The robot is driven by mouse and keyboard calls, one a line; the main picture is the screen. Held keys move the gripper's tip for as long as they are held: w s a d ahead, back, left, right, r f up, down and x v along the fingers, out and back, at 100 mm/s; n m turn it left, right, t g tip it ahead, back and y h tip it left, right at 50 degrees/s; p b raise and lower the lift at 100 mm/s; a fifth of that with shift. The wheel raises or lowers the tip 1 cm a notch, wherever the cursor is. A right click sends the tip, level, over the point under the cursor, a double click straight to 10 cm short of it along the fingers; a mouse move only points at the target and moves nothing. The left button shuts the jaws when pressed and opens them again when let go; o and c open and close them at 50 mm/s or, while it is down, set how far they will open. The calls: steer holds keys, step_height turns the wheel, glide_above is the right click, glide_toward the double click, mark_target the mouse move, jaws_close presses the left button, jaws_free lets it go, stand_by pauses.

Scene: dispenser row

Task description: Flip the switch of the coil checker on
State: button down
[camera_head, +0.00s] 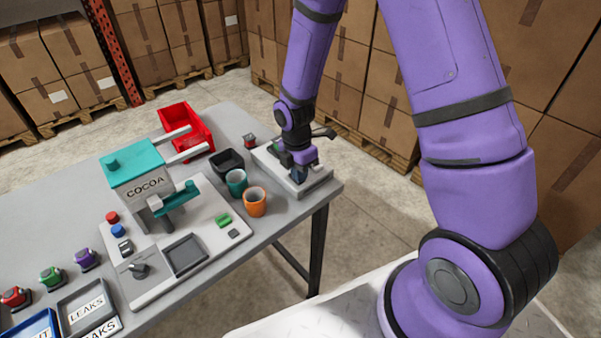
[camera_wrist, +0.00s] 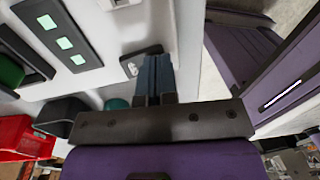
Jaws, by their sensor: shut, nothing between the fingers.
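The coil checker (camera_head: 318,184) is a pale flat box at the right end of the grey table, partly hidden under my gripper (camera_head: 298,176). In the wrist view its white top (camera_wrist: 100,22) fills the upper left, with a dark strip of three pale green squares (camera_wrist: 64,44). The switch (camera_wrist: 132,68) is a small pale rocker in a dark surround, partly hidden by my fingers. My gripper (camera_wrist: 154,62) is shut and empty, its blue-grey fingertips close to the switch. I cannot tell whether they touch it or which way it is set.
A cocoa machine (camera_head: 140,180) stands left of the checker, with a teal cup (camera_head: 237,182) and an orange cup (camera_head: 256,202) between. A dark bin (camera_head: 229,160) and a red crate (camera_head: 184,122) stand behind. Stacked cartons (camera_head: 270,60) line the wall.

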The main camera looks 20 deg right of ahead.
steer(key=shift+w+a+r, duration=0.2)
steer(key=shift+w+r, duration=0.05)
steer(key=shift+w, duration=0.5)
steer(key=shift+r, duration=0.1)
